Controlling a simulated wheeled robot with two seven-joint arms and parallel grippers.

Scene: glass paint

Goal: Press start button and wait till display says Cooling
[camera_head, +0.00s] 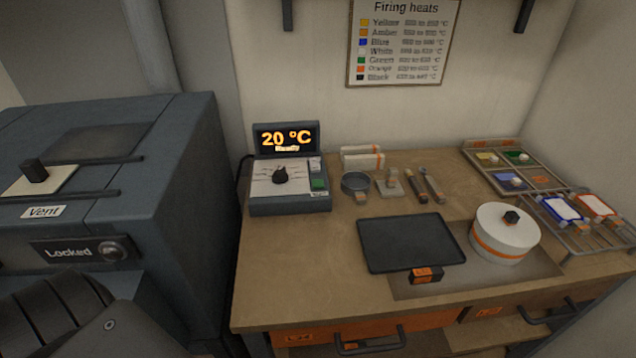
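The control unit (289,201) stands at the back left of the wooden workbench. Its display (286,139) reads "20 °C" with a smaller word under it that looks like "Ready". A green button (318,183), which looks like the start button, is on the right of that face, below a pale switch. The kiln (170,160) stands to the left, with a "Locked" label and a "Vent" label on it. A dark part of my own arm shows at the lower left. Neither gripper's fingers are in view.
A black tray (411,242) and a white lidded pot (505,233) stand on the bench front. A small pan (356,182) and tools lie behind them. A paint tray (535,178) and a wire rack (580,238) are at the right. Bench space before the control unit is clear.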

